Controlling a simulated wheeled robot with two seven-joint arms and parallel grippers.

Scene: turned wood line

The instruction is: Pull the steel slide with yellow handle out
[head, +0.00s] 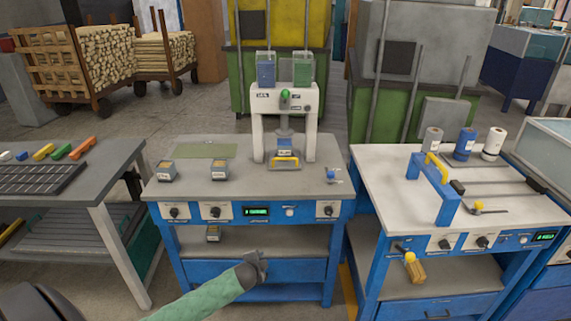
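The steel slide (285,167) with its yellow handle (286,159) sits at the foot of a white press (257,120) on the middle bench. A small grey block with a blue face (285,151) shows just behind the handle, under the press head. My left gripper (258,255), on a green-sleeved arm from the lower left, is low in front of the bench drawers, well below and apart from the handle. Its fingers are too small to tell whether they are open. My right gripper is not in view.
Small grey blocks (166,171) (219,169) stand left of the press, before a green mat (208,150). A small blue-and-white item (332,175) lies right of it. The right bench (390,185) holds a blue frame (436,185) and rolls. Bench top before the slide is clear.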

